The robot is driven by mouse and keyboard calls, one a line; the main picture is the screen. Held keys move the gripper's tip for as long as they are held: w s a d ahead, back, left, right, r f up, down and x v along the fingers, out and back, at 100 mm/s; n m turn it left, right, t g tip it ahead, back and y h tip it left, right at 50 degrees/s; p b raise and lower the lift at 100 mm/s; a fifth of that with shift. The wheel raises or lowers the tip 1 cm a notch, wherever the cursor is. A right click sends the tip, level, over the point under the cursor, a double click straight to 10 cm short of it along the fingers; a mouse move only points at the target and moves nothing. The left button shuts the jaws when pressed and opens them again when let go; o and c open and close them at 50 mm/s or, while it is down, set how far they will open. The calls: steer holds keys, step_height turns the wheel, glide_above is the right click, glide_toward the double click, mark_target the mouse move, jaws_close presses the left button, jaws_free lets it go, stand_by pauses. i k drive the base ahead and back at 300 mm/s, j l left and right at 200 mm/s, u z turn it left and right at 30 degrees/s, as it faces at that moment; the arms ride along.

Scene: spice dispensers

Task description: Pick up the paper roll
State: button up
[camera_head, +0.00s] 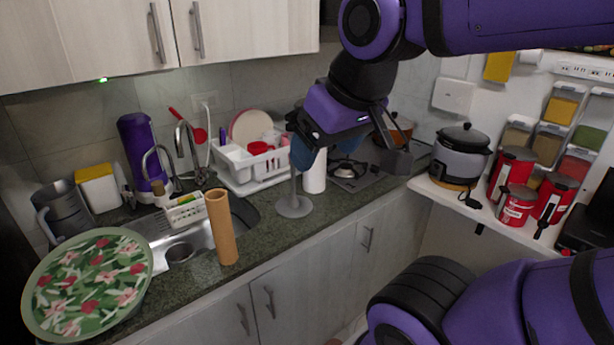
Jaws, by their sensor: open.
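A white paper roll (315,174) stands upright on the counter behind and below my gripper. Its upper part is hidden by my gripper. A tall brown cardboard-like tube (222,228) stands upright at the counter's front edge, left of my gripper; I cannot tell which of the two the task calls the paper roll. My gripper (348,158) is open, with its fingers spread wide. It hangs above the counter near the white roll, and I see no contact with it. I cannot tell its exact depth.
A grey stand (294,207) with a thin pole is beside the white roll. A dish rack (252,170), faucet and sink (182,247) lie left. A patterned round tray (88,284) is front left. A rice cooker (461,155) and red canisters (517,205) stand on the right shelf.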

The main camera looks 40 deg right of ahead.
mark_target(313, 180)
steer(key=i+l+z, duration=0.15)
steer(key=l, duration=0.35)
steer(key=i+l+z, duration=0.1)
steer(key=i+l, duration=0.15)
steer(key=l, duration=0.2)
steer(key=i+l+z, duration=0.15)
steer(key=l, duration=0.35)
steer(key=i+l+z, duration=0.15)
steer(key=i+l, duration=0.25)
